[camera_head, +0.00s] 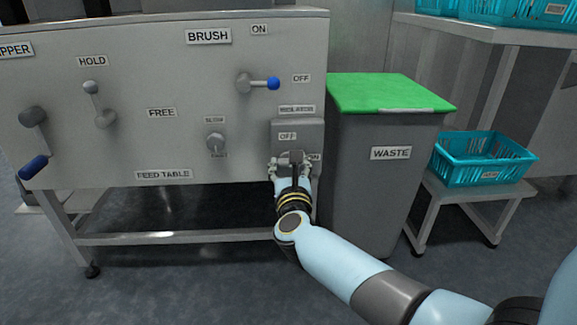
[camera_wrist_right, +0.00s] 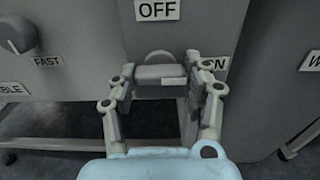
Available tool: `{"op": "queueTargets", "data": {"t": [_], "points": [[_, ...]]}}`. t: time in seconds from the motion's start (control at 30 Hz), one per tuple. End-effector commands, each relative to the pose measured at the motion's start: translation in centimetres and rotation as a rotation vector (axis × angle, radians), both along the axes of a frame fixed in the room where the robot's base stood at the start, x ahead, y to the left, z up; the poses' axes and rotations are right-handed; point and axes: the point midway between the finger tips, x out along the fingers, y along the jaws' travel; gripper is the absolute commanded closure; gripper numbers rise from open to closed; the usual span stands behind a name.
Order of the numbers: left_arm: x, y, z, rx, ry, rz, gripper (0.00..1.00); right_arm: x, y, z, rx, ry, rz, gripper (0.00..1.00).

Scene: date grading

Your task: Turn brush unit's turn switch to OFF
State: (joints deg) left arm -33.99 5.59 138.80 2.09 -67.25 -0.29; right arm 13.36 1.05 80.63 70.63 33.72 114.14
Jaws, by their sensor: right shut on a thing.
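The turn switch is a grey knob (camera_wrist_right: 160,73) on a grey box (camera_head: 310,132) at the lower right of the panel. An OFF label (camera_wrist_right: 157,10) is above the knob and an ON label (camera_wrist_right: 215,63) is to its right, partly hidden by a finger. In the wrist view the knob's bar lies level, across the space between the fingers. My right gripper (camera_head: 291,165) is shut on the knob, one finger at each end, as the right wrist view (camera_wrist_right: 163,88) also shows. In the head view the gripper mostly hides the knob. My left gripper is not in view.
A BRUSH lever (camera_head: 260,83) with a blue tip points right at its OFF label, above the box. A grey waste bin (camera_head: 375,165) with a green lid stands close right of the panel. A teal crate (camera_head: 480,172) sits on a low stand further right.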

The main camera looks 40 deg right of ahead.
Motion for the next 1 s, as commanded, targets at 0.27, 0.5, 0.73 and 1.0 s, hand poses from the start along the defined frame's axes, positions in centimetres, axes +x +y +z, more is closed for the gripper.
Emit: {"op": "queueTargets", "data": {"t": [0.27, 0.5, 0.73, 1.0], "points": [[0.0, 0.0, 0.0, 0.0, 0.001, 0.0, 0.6, 0.0, 0.0, 0.0, -0.004, 0.003, 0.0, 0.83], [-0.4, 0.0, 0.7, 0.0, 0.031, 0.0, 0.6, 0.0, 0.0, 0.1, -0.062, 0.039, 0.0, 0.83], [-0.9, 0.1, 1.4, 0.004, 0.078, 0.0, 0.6, 0.0, 0.0, 0.1, -0.199, 0.122, 0.0, 0.83], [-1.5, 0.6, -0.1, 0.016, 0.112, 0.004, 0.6, 0.0, 0.0, 0.2, -0.416, 0.255, 0.0, 0.83]]}}
